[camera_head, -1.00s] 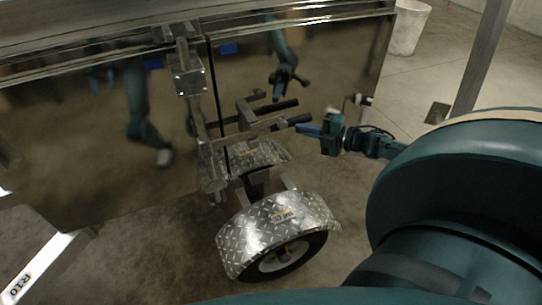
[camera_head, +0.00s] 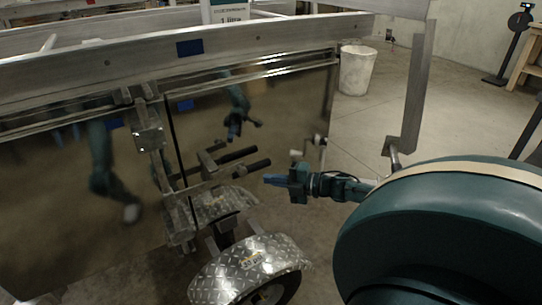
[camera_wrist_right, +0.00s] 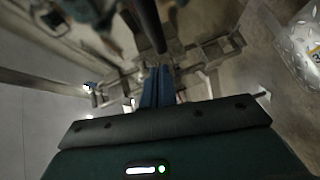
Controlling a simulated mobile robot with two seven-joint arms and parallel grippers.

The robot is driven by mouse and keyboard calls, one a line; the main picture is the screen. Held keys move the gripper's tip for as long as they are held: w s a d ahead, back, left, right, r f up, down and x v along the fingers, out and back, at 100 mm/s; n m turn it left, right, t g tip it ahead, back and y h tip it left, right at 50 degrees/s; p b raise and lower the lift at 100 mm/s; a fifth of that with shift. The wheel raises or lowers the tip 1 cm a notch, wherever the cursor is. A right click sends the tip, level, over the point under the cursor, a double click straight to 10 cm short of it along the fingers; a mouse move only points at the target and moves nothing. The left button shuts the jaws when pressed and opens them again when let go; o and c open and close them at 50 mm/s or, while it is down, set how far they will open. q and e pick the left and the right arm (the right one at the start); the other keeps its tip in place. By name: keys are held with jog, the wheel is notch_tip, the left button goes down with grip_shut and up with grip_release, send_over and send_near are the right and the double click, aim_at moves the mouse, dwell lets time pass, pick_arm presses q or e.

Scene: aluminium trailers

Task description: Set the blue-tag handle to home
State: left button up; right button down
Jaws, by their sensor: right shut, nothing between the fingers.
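A blue tag (camera_head: 189,47) sits on the trailer's top rail. Below it, a metal lever with a black grip (camera_head: 258,165) sticks out to the right from the latch bracket on the shiny side panel. My right gripper (camera_head: 267,180) is shut and empty, with its blue fingertips just below the grip's outer end. I cannot tell if they touch. In the right wrist view the closed blue fingers (camera_wrist_right: 158,72) point at metal bracket parts, and a dark bar (camera_wrist_right: 150,25) lies just beyond them. My left gripper is not directly in view.
The glossy trailer panel (camera_head: 60,190) mirrors my arms and the lever. A diamond-plate fender (camera_head: 245,268) over a wheel is below the lever. A white bin (camera_head: 356,70) is behind on open floor.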

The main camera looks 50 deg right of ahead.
pick_arm(q)
jog(key=shift+w+d+f+g+p, duration=0.4)
jog(key=shift+d+f+p, duration=0.1)
jog(key=shift+p, duration=0.25)
pick_arm(e)
jog(key=d+v, duration=0.1)
jog(key=v, duration=0.8)
jog(key=shift+d, duration=0.2)
